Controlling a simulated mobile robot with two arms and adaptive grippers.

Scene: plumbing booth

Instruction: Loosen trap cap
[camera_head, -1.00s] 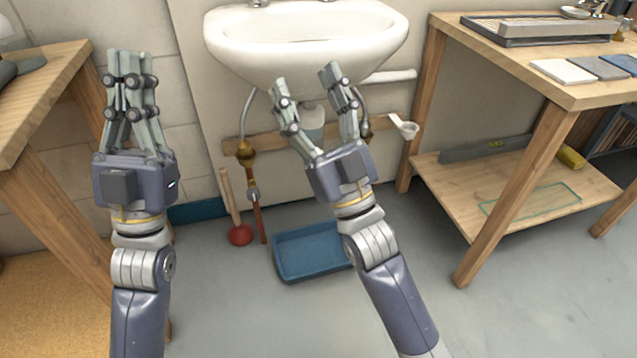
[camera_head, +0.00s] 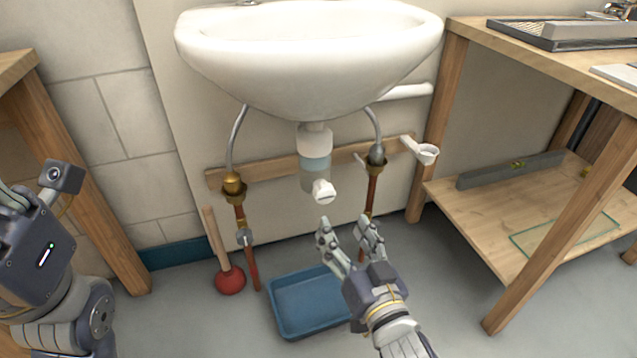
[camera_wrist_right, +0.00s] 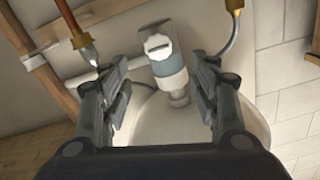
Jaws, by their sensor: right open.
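The trap (camera_head: 316,160) hangs under the white sink, with a white upper part and a clear bluish cup. Its white cap (camera_head: 323,191) is at the lower end, facing the front. In the right wrist view the cap (camera_wrist_right: 158,43) shows between the fingers, beyond their tips. My right gripper (camera_head: 347,232) is open and empty, below and slightly right of the cap and apart from it. My left gripper (camera_head: 20,200) is only partly in view at the left edge, and its fingers are cut off.
A blue tray (camera_head: 308,302) lies on the floor below the trap. A red plunger (camera_head: 229,280) stands left of it. Supply pipes with brass valves (camera_head: 233,186) flank the trap. A workbench (camera_head: 540,75) stands at right.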

